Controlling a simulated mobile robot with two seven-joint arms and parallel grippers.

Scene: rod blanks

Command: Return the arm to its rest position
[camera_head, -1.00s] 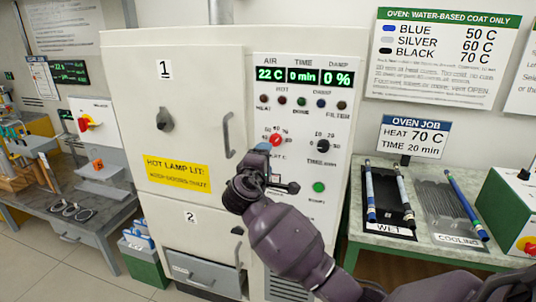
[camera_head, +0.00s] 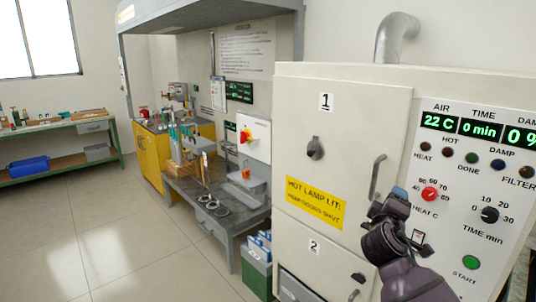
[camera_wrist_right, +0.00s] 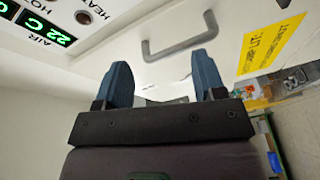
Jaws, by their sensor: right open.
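My right arm comes in from the lower right of the head view. Its gripper (camera_head: 398,196) is in front of the oven (camera_head: 350,140), between the upper door's handle and the control panel. In the right wrist view the gripper (camera_wrist_right: 164,78) has its two blue fingers apart with nothing between them. The grey door handle (camera_wrist_right: 180,45) shows beyond the fingertips. The red heat knob (camera_head: 430,194) and black time knob (camera_head: 490,214) are just right of the gripper. My left gripper is not in view.
Door 1 of the oven is shut and bears a yellow hot lamp label (camera_head: 315,203). The display (camera_head: 480,128) reads 22 C and 0 min. A grey bench (camera_head: 225,215) stands left of the oven, with a green bin (camera_head: 257,265) beside it.

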